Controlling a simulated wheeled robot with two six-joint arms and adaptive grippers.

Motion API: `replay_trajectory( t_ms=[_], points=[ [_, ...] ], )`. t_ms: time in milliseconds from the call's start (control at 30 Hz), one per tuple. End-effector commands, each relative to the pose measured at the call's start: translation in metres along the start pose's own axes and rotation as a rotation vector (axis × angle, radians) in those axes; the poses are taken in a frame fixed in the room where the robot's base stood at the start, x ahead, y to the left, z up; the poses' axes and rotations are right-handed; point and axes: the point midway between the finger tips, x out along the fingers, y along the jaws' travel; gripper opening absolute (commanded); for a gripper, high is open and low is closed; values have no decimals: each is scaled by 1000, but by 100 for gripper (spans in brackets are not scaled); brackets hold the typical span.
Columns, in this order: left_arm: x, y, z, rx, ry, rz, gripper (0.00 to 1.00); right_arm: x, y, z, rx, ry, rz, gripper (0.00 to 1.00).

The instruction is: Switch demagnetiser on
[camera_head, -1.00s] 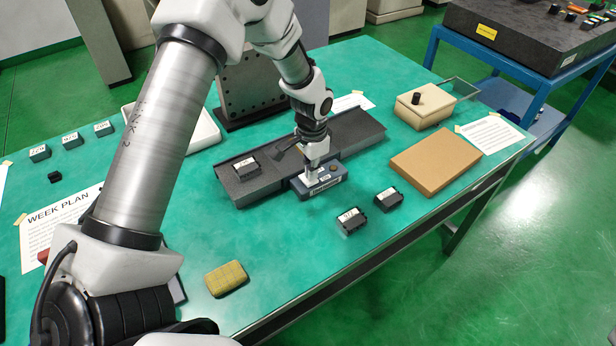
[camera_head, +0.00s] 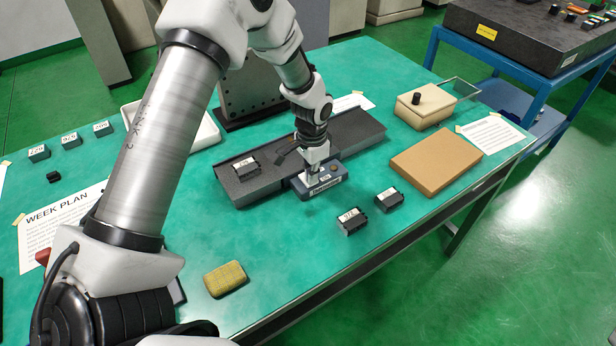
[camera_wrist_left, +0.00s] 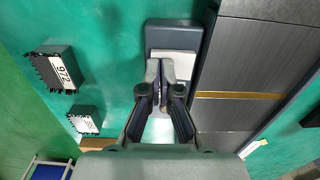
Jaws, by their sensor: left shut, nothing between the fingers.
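The demagnetiser (camera_head: 330,184) is a small blue-grey box with a label on its front. It stands against the front side of a long dark tray-like track (camera_head: 358,135). My left gripper (camera_head: 316,168) points down over its top, with the fingers together and empty. In the left wrist view the shut fingertips (camera_wrist_left: 160,68) lie over a pale plate (camera_wrist_left: 174,63) on the demagnetiser (camera_wrist_left: 172,36). I cannot tell whether they touch it. The gripper hides part of the box's top, and the switch state cannot be read. My right gripper is not in view.
A dark labelled block (camera_head: 246,168) sits on the track's left part. Two more dark blocks (camera_head: 351,221) (camera_head: 389,200) stand in front. A brown board (camera_head: 436,163) and a beige box (camera_head: 425,106) are to the right. A yellow pad (camera_head: 225,279) lies near the front edge.

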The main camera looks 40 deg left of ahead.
Motion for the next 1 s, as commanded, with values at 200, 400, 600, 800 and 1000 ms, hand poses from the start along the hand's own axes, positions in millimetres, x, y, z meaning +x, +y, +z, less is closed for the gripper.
replay_trajectory(
  t_ms=[200,400,600,800,1000],
  points=[
    [-7,0,0,0,0,0,0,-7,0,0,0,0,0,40],
    [-28,0,0,0,0,0,0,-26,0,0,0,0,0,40],
    [-47,0,0,0,0,0,0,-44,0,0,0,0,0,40],
    [-66,0,0,0,0,0,0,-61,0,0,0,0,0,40],
    [-70,0,0,0,-1,0,0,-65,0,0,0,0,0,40]
  ],
)
